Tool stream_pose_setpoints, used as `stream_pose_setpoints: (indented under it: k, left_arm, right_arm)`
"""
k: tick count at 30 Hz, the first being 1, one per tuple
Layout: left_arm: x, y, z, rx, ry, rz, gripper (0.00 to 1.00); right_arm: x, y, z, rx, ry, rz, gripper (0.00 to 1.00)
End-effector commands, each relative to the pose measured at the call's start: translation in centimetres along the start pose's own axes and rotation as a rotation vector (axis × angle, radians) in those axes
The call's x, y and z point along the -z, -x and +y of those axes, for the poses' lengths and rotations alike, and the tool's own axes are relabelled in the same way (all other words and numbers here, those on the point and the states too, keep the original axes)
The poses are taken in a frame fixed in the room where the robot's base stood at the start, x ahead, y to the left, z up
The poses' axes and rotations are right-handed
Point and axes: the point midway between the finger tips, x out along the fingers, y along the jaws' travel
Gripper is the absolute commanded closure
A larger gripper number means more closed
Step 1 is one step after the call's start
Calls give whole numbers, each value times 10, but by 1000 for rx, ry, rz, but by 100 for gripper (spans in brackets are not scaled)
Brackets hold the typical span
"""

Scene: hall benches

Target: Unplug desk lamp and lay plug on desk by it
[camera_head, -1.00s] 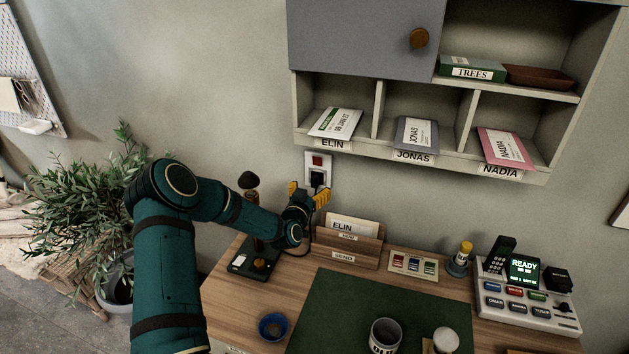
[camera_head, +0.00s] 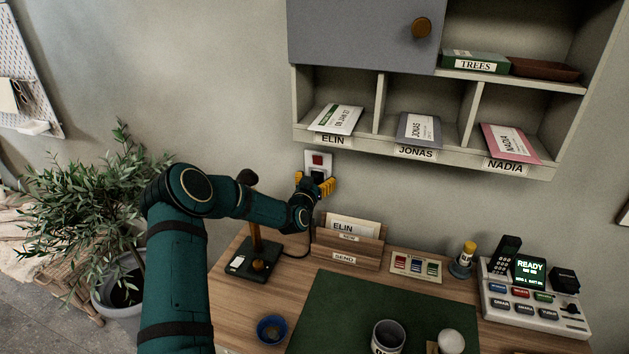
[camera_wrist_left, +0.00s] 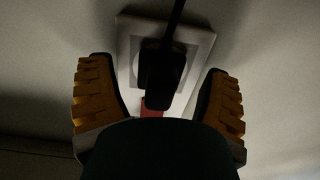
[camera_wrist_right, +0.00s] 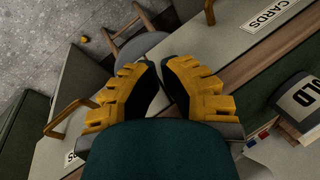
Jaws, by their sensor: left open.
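The desk lamp (camera_head: 256,258) stands at the desk's left rear, on a dark square base; my left arm hides part of its stem. Its dark plug (camera_wrist_left: 160,72) sits in the white wall socket (camera_head: 318,158), and its cord runs down to the desk. The socket also shows in the left wrist view (camera_wrist_left: 197,45), with a red switch. My left gripper (camera_head: 315,184) is open at the socket. In the left wrist view its yellow fingers stand on either side of the plug, apart from it. My right gripper (camera_wrist_right: 164,70) shows only in its wrist view, fingertips close together, nothing visible between them.
A wooden letter holder (camera_head: 347,247) stands right of the socket, and a blue bowl (camera_head: 272,329) in front of the lamp. A green mat (camera_head: 350,305) covers mid-desk. Bare wood shows beside the lamp base. Cubbyholes (camera_head: 415,152) hang above. A plant (camera_head: 85,200) stands left.

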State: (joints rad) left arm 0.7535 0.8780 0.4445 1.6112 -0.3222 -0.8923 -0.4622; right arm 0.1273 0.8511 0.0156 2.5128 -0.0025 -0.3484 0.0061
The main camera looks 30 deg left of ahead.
Motion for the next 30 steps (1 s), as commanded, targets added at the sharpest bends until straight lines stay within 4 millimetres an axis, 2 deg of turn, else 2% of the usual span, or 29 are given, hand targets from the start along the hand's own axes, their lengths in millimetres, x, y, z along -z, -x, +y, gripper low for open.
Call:
stream_pose_setpoints:
  k: [30]
  left_arm:
    - [0,0,0,0,0,0,22]
  right_arm:
    - [-1,-8,3,0,0,0,100]
